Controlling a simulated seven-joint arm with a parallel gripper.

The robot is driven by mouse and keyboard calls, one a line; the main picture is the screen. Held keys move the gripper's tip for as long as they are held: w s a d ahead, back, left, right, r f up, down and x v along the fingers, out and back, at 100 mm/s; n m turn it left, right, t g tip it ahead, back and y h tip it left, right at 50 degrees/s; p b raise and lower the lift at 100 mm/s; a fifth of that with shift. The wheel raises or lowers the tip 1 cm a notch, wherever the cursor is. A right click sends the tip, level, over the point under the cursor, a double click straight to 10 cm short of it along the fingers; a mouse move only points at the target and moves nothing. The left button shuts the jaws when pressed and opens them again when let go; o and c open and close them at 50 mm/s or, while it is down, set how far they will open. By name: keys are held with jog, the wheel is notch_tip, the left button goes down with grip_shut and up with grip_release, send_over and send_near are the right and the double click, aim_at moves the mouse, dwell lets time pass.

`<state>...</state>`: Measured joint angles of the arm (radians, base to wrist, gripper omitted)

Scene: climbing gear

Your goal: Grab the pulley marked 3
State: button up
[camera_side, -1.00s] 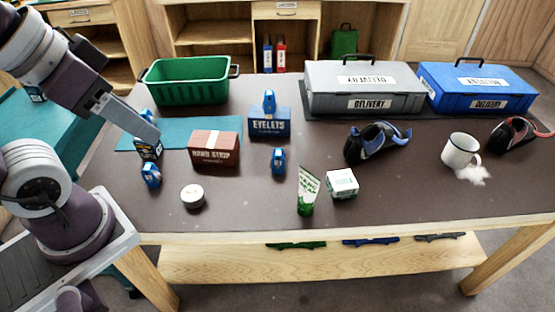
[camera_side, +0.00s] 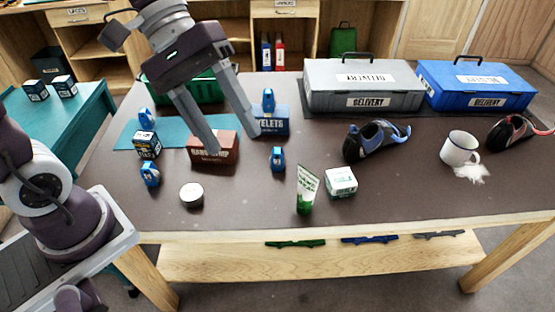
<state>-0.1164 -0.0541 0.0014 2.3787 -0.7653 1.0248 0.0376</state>
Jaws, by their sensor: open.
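Several small blue pulleys are in view, and I cannot read their numbers. One pulley (camera_side: 277,158) stands on the table right of the brown hand strop box. One pulley (camera_side: 268,99) sits on top of the blue eyelets box (camera_side: 271,121). One pulley (camera_side: 146,117) sits on a small dark box (camera_side: 147,145) at the left, and another pulley (camera_side: 150,174) stands on the table in front of it. My gripper (camera_side: 234,142) is open and empty, with its fingers pointing down over the hand strop box (camera_side: 225,151) and in front of the eyelets box.
A green crate (camera_side: 190,91) is behind my gripper. Grey (camera_side: 362,87) and blue (camera_side: 477,87) delivery cases stand at the back right. A white tin (camera_side: 191,195), green tube (camera_side: 306,190), white box (camera_side: 341,182), climbing shoe (camera_side: 375,141) and mug (camera_side: 459,149) stand nearer the front.

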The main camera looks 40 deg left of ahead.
jog(key=w+d+f+n+h, duration=0.1)
jog(key=w+f+n+h, duration=0.1)
jog(key=w+n+h, duration=0.3)
jog(key=n+t+y, duration=0.1)
jog(key=n+t, duration=0.7)
jog(key=n, duration=0.6)
send_over(283, 155)
notch_tip(283, 155, down, 19)
jog(key=shift+f, duration=0.1)
jog(key=shift+y, duration=0.4)
jog(key=f, duration=0.7)
jog(key=shift+a+f, duration=0.1)
jog(key=shift+a, duration=0.15)
jog(key=x, duration=0.2)
jog(key=shift+w+d+f, duration=0.15)
jog(key=shift+d+f, duration=0.05)
jog(key=shift+f, duration=0.15)
jog(key=shift+w+d+f, duration=0.1)
jog(key=shift+w+d, duration=0.05)
jog(key=shift+d, duration=0.05)
grip_shut()
